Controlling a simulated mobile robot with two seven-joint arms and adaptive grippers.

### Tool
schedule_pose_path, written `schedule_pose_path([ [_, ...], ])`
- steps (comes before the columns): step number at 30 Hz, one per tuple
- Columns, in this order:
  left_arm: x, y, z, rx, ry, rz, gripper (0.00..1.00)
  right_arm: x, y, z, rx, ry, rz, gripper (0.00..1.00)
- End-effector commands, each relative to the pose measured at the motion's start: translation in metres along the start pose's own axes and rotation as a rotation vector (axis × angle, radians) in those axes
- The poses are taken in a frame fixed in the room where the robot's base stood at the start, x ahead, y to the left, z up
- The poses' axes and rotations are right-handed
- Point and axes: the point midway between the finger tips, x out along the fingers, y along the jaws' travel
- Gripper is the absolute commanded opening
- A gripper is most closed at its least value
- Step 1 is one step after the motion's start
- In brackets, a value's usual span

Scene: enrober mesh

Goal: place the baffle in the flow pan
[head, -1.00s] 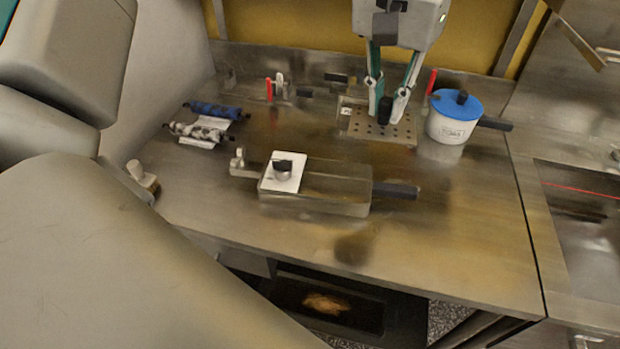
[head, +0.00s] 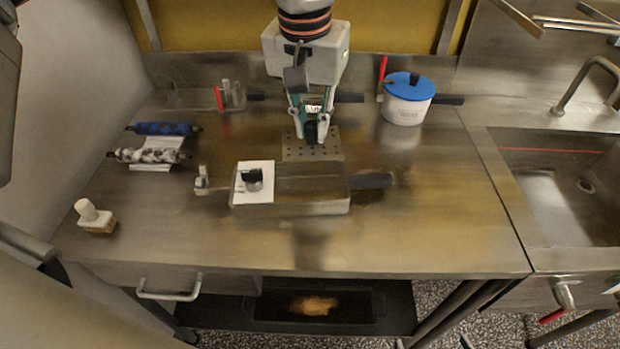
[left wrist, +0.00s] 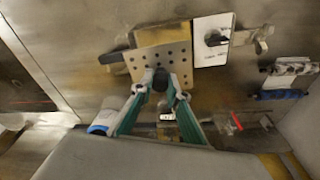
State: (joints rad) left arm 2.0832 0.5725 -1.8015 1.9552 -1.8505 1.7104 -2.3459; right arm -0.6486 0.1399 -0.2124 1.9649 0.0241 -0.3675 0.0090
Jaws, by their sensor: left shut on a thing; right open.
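The baffle, a perforated metal plate with a black knob (head: 326,148), is held by my left gripper (head: 312,130), whose fingers are shut on the knob. The plate also shows in the left wrist view (left wrist: 147,62), with the fingertips (left wrist: 161,82) at its knob. The flow pan (head: 315,207) is a shallow metal box with a black handle to its right. The baffle is just behind the pan's back edge and seems to overlap it slightly; its height above the counter is unclear. My right gripper is not in view.
A white card with a black knob (head: 254,190) covers the pan's left part. A white pot with a blue lid (head: 405,105) stands back right. Two rollers (head: 150,155) and a brush (head: 95,217) are at left. The sink (head: 560,190) is far right. The front counter is clear.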

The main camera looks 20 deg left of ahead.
Motion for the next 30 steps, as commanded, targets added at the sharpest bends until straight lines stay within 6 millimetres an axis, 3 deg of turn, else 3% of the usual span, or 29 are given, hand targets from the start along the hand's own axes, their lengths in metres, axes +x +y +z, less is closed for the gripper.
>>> schedule_pose_path([
  [3,0.032,0.0,0.006,0.001,-0.005,-0.001,0.0,0.002,-0.001,0.005,0.0,-0.005,-0.001,0.95],
  [9,0.071,0.0,0.011,0.001,-0.002,0.0,0.0,0.003,-0.001,0.009,-0.003,-0.009,0.0,0.95],
  [17,0.088,0.0,0.013,0.0,0.001,0.001,0.0,0.004,0.0,0.006,-0.005,-0.003,0.002,0.95],
  [25,0.124,0.0,0.019,0.0,-0.002,0.0,0.0,0.005,0.001,0.009,-0.007,-0.006,0.003,0.95],
  [30,0.127,0.0,0.019,0.0,0.002,0.001,0.0,0.005,0.001,0.008,-0.009,-0.004,0.004,0.95],
])
